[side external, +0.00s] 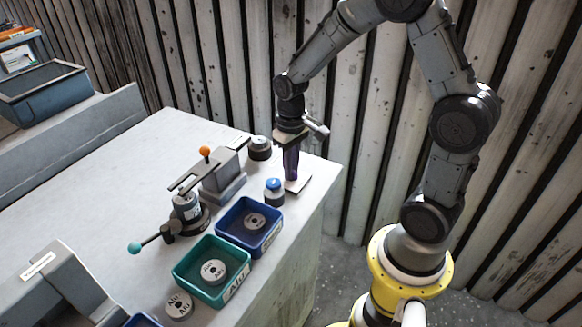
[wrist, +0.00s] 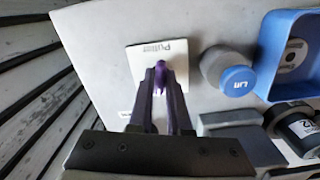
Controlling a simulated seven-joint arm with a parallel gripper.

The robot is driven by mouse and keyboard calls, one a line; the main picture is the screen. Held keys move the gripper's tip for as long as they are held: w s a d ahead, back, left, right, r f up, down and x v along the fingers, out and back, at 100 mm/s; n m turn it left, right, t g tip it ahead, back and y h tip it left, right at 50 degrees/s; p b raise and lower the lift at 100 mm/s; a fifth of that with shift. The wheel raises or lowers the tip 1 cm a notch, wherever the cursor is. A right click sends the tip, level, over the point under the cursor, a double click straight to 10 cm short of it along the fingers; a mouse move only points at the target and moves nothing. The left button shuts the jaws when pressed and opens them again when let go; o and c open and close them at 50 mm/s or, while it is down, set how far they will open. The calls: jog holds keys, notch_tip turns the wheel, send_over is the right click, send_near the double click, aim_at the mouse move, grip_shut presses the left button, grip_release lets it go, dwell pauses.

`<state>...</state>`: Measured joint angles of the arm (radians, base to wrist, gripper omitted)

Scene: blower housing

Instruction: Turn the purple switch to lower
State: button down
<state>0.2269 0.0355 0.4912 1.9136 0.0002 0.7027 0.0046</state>
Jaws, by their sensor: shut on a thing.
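The purple switch (wrist: 160,75) stands on a small white plate (wrist: 143,58) with printed lettering that looks like "Puller". In the wrist view my gripper (wrist: 160,92) reaches down over the plate, with its two dark purplish fingers closed around the switch. In the side external view my gripper (side external: 291,172) points straight down at the table's right corner, just above the white plate (side external: 299,185). The switch itself is mostly hidden between the fingers, so its exact setting cannot be told.
A grey knob with a blue cap (side external: 274,188) stands close to the plate. A blue tray (side external: 234,233) and a green tray (side external: 183,280) hold round labelled parts. A grey lever fixture (side external: 223,172) and a dark round part (side external: 260,148) stand nearby.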

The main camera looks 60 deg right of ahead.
jog(key=shift+w+r, duration=0.1)
jog(key=m, duration=0.4)
jog(key=c, duration=1)
grip_release()
jog(key=shift+o, duration=0.2)
jog(key=shift+r, duration=2.95)
